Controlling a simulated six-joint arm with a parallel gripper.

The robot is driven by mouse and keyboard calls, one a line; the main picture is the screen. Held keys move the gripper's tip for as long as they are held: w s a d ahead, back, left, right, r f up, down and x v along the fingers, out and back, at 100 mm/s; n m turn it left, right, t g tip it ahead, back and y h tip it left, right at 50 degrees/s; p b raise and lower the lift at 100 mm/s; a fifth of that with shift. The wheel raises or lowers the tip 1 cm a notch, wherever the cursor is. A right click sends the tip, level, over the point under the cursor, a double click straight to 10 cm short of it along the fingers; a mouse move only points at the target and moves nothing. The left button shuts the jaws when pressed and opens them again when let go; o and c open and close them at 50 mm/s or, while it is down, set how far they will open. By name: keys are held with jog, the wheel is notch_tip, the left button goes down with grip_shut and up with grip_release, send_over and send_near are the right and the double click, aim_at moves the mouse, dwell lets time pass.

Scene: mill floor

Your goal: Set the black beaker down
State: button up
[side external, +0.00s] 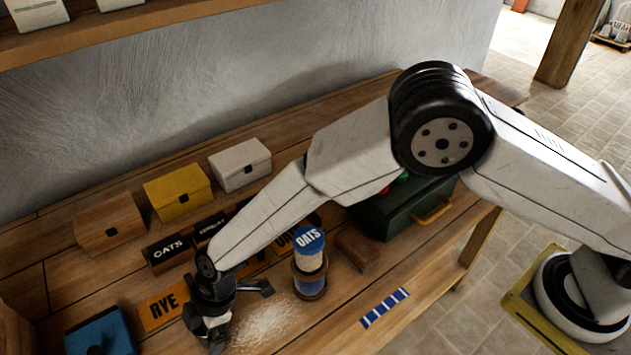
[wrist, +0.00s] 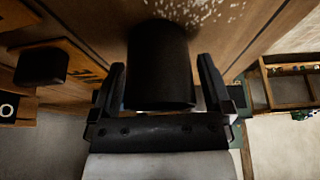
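The black beaker (wrist: 160,65) lies between the two fingers of my gripper (wrist: 162,80) in the wrist view. The fingers flank it closely on both sides. In the side view my gripper (side external: 238,312) is low at the front left of the bench, next to the RYE sign (side external: 163,309). There I cannot separate the beaker from the dark gripper parts, nor tell whether it touches the bench.
Pale grains (side external: 265,325) lie scattered right of my gripper. An OATS-lidded jar (side external: 310,262) stands beyond them, near a brown block (side external: 357,250) and a blue striped strip (side external: 385,307). A blue box (side external: 103,333) is left. A green case (side external: 405,208) stands at the right end.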

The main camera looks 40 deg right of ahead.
jog(key=shift+r, duration=0.1)
jog(key=v, duration=1.2)
jog(key=shift+a+r, duration=0.1)
jog(key=shift+r, duration=0.05)
dwell(0.6)
